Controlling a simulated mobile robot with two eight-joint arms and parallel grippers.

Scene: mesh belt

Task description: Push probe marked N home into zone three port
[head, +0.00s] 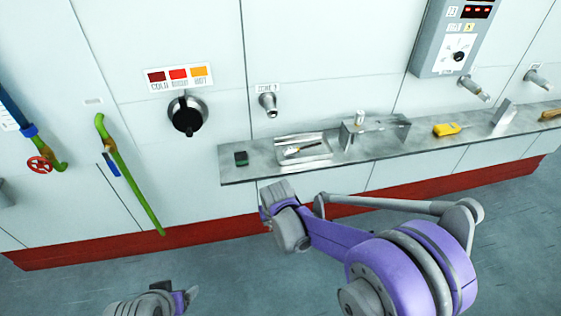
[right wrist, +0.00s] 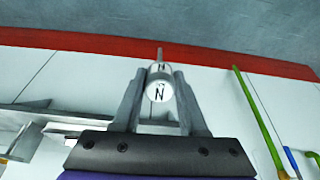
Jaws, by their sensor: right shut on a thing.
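My right gripper (right wrist: 158,78) is shut on a pale round-ended probe (right wrist: 158,91) marked N, with a thin rod beyond it. In the head view my right gripper (head: 276,194) is in front of the wall, below the ledge's left part; the probe cannot be made out there. A grey port (head: 268,103) sticks out of the wall above the ledge, its zone label too small to read surely. Two similar ports (head: 474,88) (head: 538,79) are further right. My left gripper (head: 188,298) is low at the bottom edge, its jaws unclear.
A metal ledge (head: 235,174) runs along the wall, with a tray (head: 318,153), a bracket (head: 376,134), a dark block (head: 241,158) and a yellow tool (head: 446,129). A black knob (head: 187,115) and green pipe (head: 130,178) are left. Open floor lies in front.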

